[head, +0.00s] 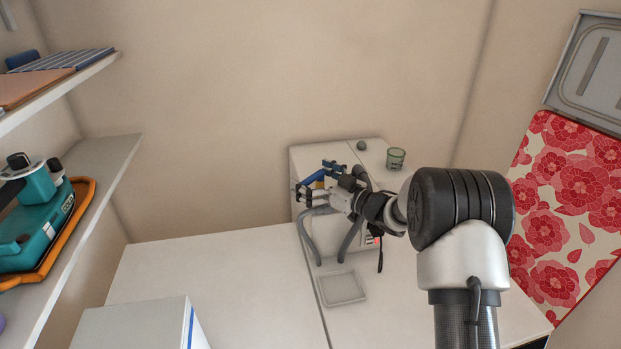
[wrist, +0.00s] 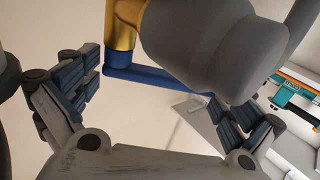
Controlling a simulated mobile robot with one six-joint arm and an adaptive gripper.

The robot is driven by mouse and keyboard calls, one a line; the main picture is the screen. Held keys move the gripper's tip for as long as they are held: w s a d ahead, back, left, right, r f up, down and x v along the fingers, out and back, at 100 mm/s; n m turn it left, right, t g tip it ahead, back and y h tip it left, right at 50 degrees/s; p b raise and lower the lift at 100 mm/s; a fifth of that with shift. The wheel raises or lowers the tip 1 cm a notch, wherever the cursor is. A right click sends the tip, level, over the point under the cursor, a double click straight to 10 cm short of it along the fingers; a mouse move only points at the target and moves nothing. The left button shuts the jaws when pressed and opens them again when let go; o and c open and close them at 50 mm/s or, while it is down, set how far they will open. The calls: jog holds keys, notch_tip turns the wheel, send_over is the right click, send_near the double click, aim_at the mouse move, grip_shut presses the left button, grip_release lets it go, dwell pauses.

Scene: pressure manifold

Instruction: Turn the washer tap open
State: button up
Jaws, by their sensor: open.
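A tap with a brass body (wrist: 122,25) and a straight blue lever (wrist: 150,78) shows in the wrist view. A thick grey round part (wrist: 200,45) stands in front of it and hides some of it. In the head view the blue lever (head: 311,180) is small and partly hidden at the white cabinet. My gripper (head: 306,191) is at the tap, its fingers spread. In the wrist view my gripper (wrist: 165,85) is open, with the blue lever between its two fingers in the picture. I cannot tell whether either finger touches the lever.
Grey hoses (head: 308,237) hang below the tap. A green cup (head: 395,158) and a dark round object (head: 361,145) stand on the cabinet top. A shallow grey tray (head: 343,287) lies on the white counter (head: 230,265). Shelves (head: 95,165) are at left.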

aim_at(311, 178)
notch_tip(311, 178, up, 10)
jog(key=shift+f, duration=0.1)
dwell(0.4)
